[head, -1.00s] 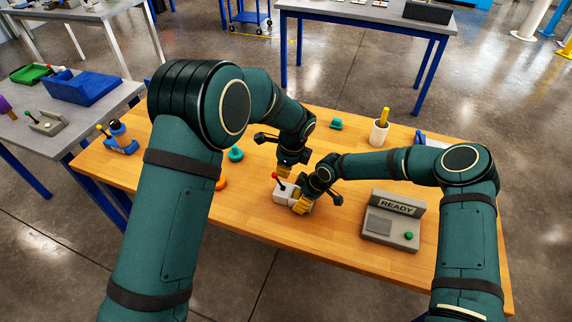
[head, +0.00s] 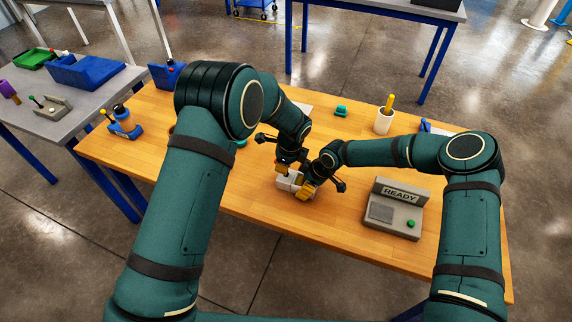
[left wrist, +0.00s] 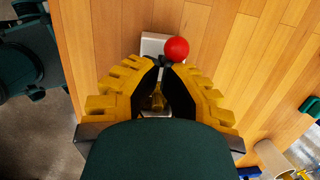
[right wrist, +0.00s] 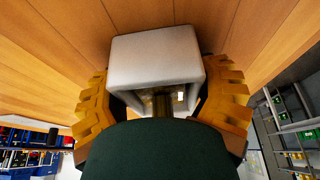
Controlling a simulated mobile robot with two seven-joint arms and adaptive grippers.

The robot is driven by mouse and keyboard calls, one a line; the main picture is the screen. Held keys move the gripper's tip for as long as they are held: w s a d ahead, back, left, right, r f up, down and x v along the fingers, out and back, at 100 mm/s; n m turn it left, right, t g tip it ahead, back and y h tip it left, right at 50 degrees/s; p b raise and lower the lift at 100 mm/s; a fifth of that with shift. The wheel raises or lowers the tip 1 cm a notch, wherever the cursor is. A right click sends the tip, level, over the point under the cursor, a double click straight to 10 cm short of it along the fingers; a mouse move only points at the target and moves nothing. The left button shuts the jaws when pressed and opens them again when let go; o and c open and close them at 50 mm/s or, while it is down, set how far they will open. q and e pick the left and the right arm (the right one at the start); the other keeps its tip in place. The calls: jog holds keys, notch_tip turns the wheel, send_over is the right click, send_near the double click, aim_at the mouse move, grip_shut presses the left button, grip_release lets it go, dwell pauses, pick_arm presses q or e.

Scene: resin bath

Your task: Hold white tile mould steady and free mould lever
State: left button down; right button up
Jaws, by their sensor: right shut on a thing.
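The white tile mould (head: 288,183) sits on the wooden table, partly hidden by both grippers. My right gripper (head: 308,190) is shut on it; in the right wrist view the mould's pale body (right wrist: 155,58) lies between the yellow fingers. My left gripper (head: 283,172) is above the mould's left part. In the left wrist view its fingertips (left wrist: 163,64) are close together at the dark shaft just below the red ball of the mould lever (left wrist: 176,49). I cannot tell whether they grip the shaft. In the head view the lever is hidden by my left gripper.
The wooden table (head: 250,205) is clear in front of the mould. A grey READY box (head: 394,212) stands to the right. A white cup (head: 384,122) with a yellow stick and a green piece (head: 341,111) stand behind. A blue holder (head: 124,125) is at the left.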

aim_at(288, 181)
pick_arm(q)
jog(key=shift+w+a+f, duration=0.1)
jog(key=shift+a, duration=0.35)
pick_arm(e)
jog(key=shift+s+d+f, duration=0.1)
jog(key=shift+d+f, duration=0.05)
pick_arm(q)
jog(key=shift+d, duration=0.1)
jog(key=shift+s+d, duration=0.25)
jog(key=shift+d, duration=0.4)
notch_tip(288, 181, up, 10)
jog(key=s, duration=0.1)
jog(key=shift+d, duration=0.3)
jog(key=shift+f, duration=0.1)
